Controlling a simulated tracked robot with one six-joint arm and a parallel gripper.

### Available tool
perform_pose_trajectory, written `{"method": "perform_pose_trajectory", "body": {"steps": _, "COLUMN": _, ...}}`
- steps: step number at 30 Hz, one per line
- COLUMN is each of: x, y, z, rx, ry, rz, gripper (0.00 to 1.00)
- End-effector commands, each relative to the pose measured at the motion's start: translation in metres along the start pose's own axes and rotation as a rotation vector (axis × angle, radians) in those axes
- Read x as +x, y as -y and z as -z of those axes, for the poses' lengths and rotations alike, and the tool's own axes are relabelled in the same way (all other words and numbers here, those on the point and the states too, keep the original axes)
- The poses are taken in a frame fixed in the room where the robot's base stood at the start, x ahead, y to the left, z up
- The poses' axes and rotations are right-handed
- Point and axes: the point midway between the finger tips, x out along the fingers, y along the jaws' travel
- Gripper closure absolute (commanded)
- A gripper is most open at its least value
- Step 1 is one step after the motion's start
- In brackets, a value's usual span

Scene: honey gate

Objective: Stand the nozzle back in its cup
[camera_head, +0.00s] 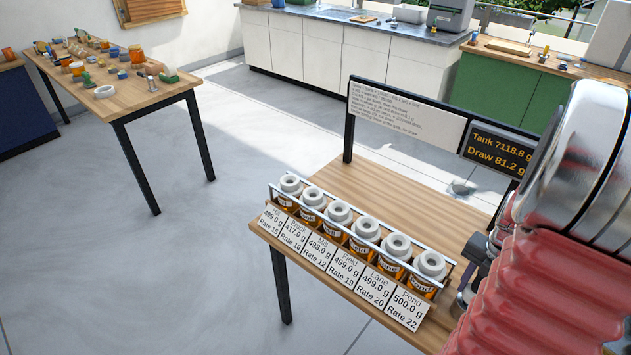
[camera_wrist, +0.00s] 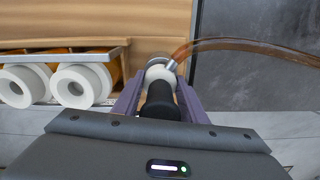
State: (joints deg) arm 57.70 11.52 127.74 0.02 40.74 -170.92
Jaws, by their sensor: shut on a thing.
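My gripper (camera_wrist: 160,100) has purple fingers and is shut on the black grip of the nozzle (camera_wrist: 160,98). The nozzle's pale, metallic end shows just past the fingertips, close to the wooden table edge. An amber hose or stream (camera_wrist: 240,43) curves from that end to the right. In the head view my gripper (camera_head: 468,285) is at the right, beside the Pond jar, mostly hidden by my red arm sleeve.
A rack (camera_head: 362,238) holds several amber jars with white ring tops, weight labels in front. Behind stand a text board (camera_head: 405,112) and a display (camera_head: 497,150) reading Tank 7118.8 g, Draw 81.2 g. The wooden table (camera_head: 400,190) is bare behind the rack.

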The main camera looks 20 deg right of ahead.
Motion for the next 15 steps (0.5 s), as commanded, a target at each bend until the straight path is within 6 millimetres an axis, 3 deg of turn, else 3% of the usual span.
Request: {"method": "perform_pose_trajectory", "body": {"steps": 15, "x": 0.0079, "y": -0.0006, "z": -0.0001, "rx": -0.002, "ry": 0.0, "rz": 0.0, "gripper": 0.9}}
